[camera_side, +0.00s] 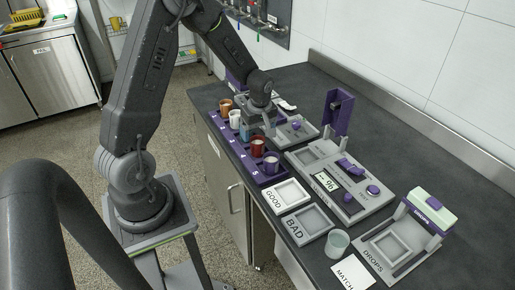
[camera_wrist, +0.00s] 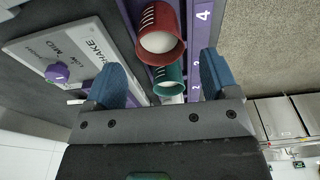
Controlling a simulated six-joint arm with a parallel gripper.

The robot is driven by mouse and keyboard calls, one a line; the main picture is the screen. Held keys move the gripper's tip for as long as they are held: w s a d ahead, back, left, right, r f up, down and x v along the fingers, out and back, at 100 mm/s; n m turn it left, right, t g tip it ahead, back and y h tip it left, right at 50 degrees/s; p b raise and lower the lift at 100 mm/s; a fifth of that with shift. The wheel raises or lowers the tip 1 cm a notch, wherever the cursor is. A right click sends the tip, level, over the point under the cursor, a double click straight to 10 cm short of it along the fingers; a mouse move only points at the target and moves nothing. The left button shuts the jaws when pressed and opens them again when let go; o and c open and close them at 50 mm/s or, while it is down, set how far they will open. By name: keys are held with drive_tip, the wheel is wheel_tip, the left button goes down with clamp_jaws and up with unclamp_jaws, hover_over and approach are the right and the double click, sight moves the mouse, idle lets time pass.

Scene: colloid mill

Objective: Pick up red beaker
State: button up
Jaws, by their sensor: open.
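The red beaker (camera_side: 258,147) stands upright in the purple rack (camera_side: 225,141), holding pale contents. In the wrist view the red beaker (camera_wrist: 160,32) is at the top centre, just beyond the fingertips. My gripper (camera_side: 256,126) is low over the rack, on the far side of the red beaker in the side view. It is open, its two blue fingers spread in the wrist view (camera_wrist: 166,80). A green beaker (camera_wrist: 168,78) shows between the fingers there; in the side view my gripper largely hides it. My gripper holds nothing.
The rack also holds a copper beaker (camera_side: 226,105), a white beaker (camera_side: 235,119) and a lavender beaker (camera_side: 271,163). A shaker plate (camera_side: 297,131) lies beside the rack. A scale (camera_side: 347,190), GOOD tray (camera_side: 289,195) and BAD tray (camera_side: 307,224) sit nearer the camera.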

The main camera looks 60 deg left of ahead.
sight(258, 146)
wheel_tip(258, 146, down, 5)
drive_tip(key=shift+f, duration=0.15)
drive_tip(key=c, duration=1)
